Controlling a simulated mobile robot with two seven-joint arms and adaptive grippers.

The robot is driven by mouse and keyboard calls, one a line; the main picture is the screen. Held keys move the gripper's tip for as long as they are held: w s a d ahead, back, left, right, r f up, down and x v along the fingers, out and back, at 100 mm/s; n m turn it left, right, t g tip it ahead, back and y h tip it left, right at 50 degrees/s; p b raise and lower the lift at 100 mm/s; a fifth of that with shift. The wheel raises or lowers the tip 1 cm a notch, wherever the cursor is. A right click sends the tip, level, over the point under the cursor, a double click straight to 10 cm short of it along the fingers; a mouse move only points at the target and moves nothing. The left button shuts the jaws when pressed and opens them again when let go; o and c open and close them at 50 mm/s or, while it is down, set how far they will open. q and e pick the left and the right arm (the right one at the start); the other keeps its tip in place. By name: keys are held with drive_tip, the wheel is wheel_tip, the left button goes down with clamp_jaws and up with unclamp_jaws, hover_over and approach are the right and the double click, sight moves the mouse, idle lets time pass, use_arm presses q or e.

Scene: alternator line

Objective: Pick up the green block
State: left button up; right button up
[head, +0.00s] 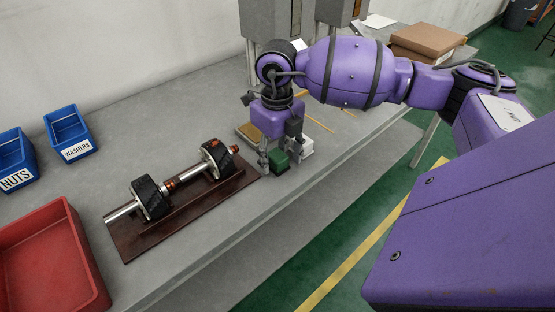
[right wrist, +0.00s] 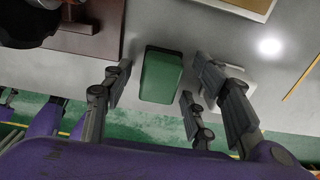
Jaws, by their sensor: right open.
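The green block (head: 279,163) lies on the grey bench, near its front edge and beside the right end of the brown board. In the right wrist view the green block (right wrist: 160,76) shows between the spread fingers of my right gripper (right wrist: 164,82). The fingers are open, with a visible gap on each side of the block. In the head view my right gripper (head: 279,150) points down right at the block and partly covers it. My left gripper is not in view.
A rotor shaft assembly (head: 151,198) rests on the brown board (head: 136,247), left of the block. A white block (head: 307,147) stands close by on the right. Blue bins (head: 69,134) and a red tray (head: 73,246) are at the left. Cardboard boxes (head: 427,41) lie at the far right.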

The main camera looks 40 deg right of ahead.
sight(277, 154)
drive_tip(key=shift+c, duration=0.3)
drive_tip(key=c, duration=1.2)
drive_tip(key=shift+r, duration=0.15)
drive_tip(key=shift+r, duration=0.3)
wheel_tip(277, 154, up, 2)
drive_tip(key=shift+w+r, duration=0.1)
drive_tip(key=shift+r, duration=0.05)
drive_tip(key=s+a+r, duration=0.2)
drive_tip(key=s+r, duration=0.3)
drive_tip(key=s, duration=0.1)
drive_tip(key=s+a+r, duration=0.2)
drive_tip(key=s+r, duration=0.3)
drive_tip(key=s, duration=0.2)
drive_tip(key=shift+s+a+b, duration=0.2)
drive_tip(key=shift+a+b, duration=0.1)
drive_tip(key=shift+b, duration=0.05)
